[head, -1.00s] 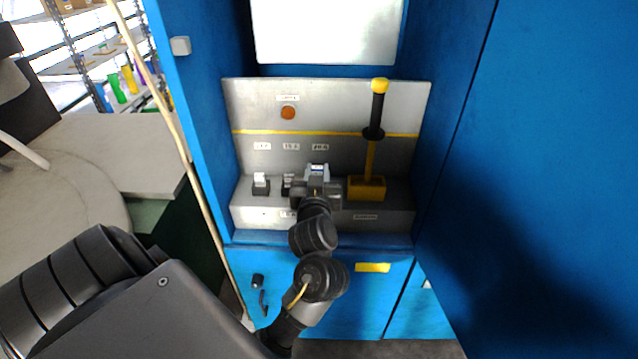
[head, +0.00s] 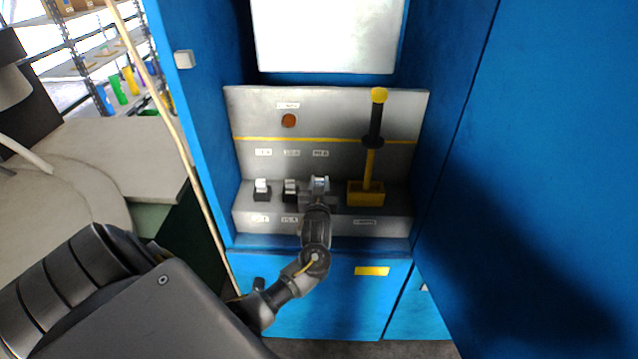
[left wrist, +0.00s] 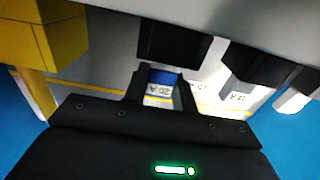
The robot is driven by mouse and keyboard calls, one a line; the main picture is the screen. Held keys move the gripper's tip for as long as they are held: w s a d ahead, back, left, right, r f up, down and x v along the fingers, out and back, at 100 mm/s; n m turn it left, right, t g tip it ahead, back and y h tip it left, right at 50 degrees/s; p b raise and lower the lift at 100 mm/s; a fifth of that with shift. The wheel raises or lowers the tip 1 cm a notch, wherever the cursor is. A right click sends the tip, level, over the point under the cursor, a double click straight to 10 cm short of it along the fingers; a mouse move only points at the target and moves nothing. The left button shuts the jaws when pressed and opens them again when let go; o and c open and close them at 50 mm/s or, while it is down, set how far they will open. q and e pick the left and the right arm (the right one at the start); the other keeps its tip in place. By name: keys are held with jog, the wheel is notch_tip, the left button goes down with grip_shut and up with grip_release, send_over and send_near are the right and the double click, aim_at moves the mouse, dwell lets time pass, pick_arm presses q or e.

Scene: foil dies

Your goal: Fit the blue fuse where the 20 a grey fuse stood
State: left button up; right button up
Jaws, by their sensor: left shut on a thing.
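My left gripper (head: 319,190) is shut on the blue fuse (head: 320,183) at the rightmost of the three fuse places. In the left wrist view the fuse's blue part (left wrist: 162,77) shows between the fingers (left wrist: 162,88), close to a black holder (left wrist: 175,42). I cannot tell whether it is fully seated. The gripper hides most of that holder in the head view. The 20 A label (left wrist: 160,91) shows behind the fingers. Two pale-topped fuses stand in black holders to the left, one far left (head: 262,188) and one in the middle (head: 290,189). My right gripper is not in view.
A yellow-based lever (head: 366,192) with a black handle stands upright just right of my gripper. A large blue surface (head: 560,150) fills the right side.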

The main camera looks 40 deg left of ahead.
pick_arm(q)
jog(key=shift+f, duration=0.45)
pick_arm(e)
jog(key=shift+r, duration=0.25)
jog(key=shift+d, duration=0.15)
pick_arm(q)
jog(key=o, duration=1)
jog(key=shift+f, duration=0.1)
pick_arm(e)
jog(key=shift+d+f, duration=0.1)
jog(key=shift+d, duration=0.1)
pick_arm(q)
jog(key=shift+b+v, duration=1.4)
jog(key=shift+v, duration=4.6)
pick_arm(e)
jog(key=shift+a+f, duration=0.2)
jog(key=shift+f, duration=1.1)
